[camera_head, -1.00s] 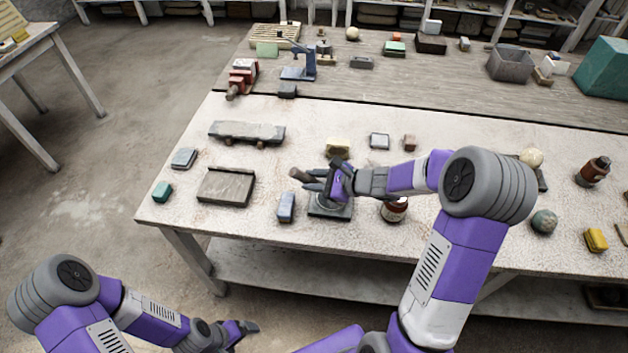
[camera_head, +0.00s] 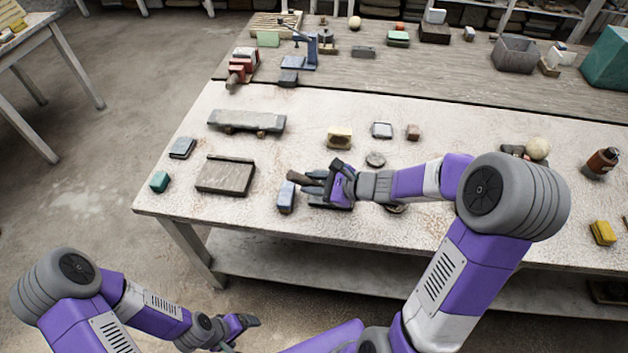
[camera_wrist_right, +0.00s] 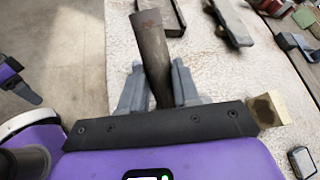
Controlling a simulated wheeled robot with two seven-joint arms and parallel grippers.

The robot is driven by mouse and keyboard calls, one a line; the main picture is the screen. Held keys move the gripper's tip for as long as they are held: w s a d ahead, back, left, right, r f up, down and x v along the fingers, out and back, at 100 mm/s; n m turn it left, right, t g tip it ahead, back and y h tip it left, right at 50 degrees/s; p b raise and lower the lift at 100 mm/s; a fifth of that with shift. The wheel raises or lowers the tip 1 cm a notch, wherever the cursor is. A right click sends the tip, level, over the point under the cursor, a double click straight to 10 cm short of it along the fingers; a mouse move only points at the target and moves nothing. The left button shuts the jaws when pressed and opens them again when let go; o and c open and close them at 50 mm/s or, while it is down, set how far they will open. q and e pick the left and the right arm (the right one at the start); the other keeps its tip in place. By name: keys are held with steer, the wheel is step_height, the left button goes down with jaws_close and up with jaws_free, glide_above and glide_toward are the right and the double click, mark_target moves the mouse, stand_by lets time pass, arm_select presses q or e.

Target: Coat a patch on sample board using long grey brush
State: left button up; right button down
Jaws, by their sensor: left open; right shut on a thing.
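My right gripper (camera_head: 316,186) is shut on the dark grey-brown handle of the long brush (camera_wrist_right: 152,55), which points up and away between the fingers in the right wrist view. In the head view a short end of the brush (camera_head: 298,178) sticks out left of the fingers; its bristles are not visible. A flat grey-brown board with a raised back edge (camera_head: 225,177), seemingly the sample board, lies on the table left of my right gripper. Its edge also shows in the right wrist view (camera_wrist_right: 178,18). My left gripper (camera_head: 250,322) is open and empty, low in front of the table.
Bare table surrounds the board.

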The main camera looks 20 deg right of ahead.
steer(key=shift+s+f, duration=0.1)
steer(key=shift+f, duration=0.4)
steer(key=shift+w+d, duration=0.8)
steer(key=shift+w, duration=0.25)
steer(key=shift+w+d+p, duration=0.15)
steer(key=shift+w+d, duration=0.1)
steer(key=shift+w, duration=0.25)
steer(key=shift+w+d+p, duration=0.15)
steer(key=shift+w+d, duration=0.05)
steer(key=shift+w, duration=0.25)
steer(key=shift+r, duration=0.1)
steer(key=shift+s+a+r, duration=0.65)
steer(key=shift+s+r, duration=0.1)
steer(key=shift+s, duration=0.2)
steer(key=shift+w, duration=0.1)
